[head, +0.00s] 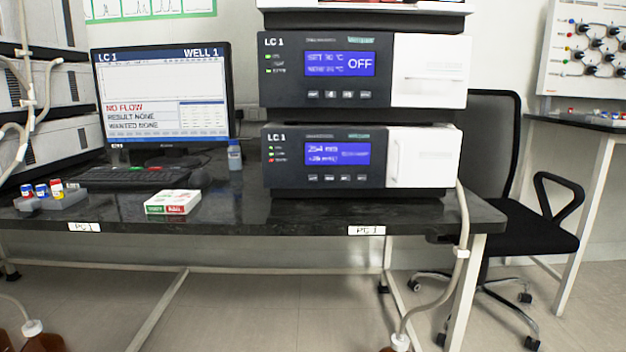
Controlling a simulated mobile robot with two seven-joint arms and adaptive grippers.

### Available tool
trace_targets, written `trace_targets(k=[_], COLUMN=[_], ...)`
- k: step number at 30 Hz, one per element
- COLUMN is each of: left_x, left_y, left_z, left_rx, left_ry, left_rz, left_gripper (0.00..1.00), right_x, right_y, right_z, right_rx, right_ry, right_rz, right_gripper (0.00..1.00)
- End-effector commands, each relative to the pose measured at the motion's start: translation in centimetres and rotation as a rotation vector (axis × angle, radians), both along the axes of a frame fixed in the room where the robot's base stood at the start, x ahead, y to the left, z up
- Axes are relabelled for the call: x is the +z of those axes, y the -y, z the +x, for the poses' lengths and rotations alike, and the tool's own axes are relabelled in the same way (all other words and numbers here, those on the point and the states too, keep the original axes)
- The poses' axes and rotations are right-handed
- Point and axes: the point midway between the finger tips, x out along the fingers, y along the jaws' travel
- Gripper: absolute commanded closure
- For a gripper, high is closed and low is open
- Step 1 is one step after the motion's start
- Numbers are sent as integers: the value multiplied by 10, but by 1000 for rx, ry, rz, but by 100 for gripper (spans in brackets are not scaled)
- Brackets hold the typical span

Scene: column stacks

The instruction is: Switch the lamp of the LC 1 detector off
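The LC 1 detector (324,179) is the lower module of the stack on the bench. Its blue display (336,153) reads what looks like 254 nm, with a smaller line below that is hard to read. A row of small buttons (336,178) sits under the display. Neither of my grippers is in view.
Above the detector is another LC 1 module (318,96) showing OFF. A monitor (165,92) reads NO FLOW. A keyboard (135,177), red-green box (173,202), blue-capped bottle (234,155) and vial rack (48,200) stand left. A chair (515,230) is right.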

Motion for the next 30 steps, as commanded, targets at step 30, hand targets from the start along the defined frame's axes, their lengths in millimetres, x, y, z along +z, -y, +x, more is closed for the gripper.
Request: trace_targets(k=[30], left_x=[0], left_y=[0], left_z=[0], left_rx=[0], left_ry=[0], left_rz=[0], left_gripper=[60], right_x=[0], right_y=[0], right_z=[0], right_rx=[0], right_ry=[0], right_rz=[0], right_gripper=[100])
